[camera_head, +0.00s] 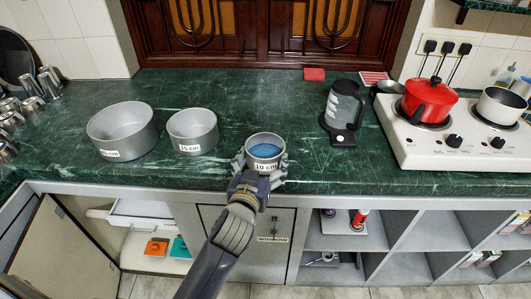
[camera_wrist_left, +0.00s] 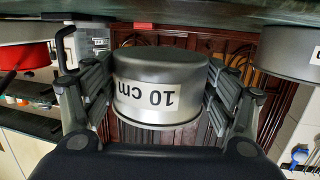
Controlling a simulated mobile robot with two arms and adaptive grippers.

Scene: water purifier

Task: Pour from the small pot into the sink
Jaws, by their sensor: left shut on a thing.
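The small grey pot (camera_head: 265,139) labelled "10 cm" holds blue liquid and sits near the counter's front edge in the head view. My left gripper (camera_head: 262,164) is shut around its sides, one finger on each side. In the left wrist view, which is upside down, the pot (camera_wrist_left: 160,92) is between the fingers (camera_wrist_left: 158,100). A gap shows between its base and the counter, so it is held up, roughly upright. I see no sink in either view. My right gripper is not in view.
A "15 cm" pot (camera_head: 193,132) and a larger pot (camera_head: 122,132) stand on the green counter (camera_head: 240,95) to the left. A jug (camera_head: 343,112) stands right, then a white stove (camera_head: 440,155) with a red pot (camera_head: 428,101) and a white pot (camera_head: 500,106). Metal cups (camera_head: 40,85) stand far left.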

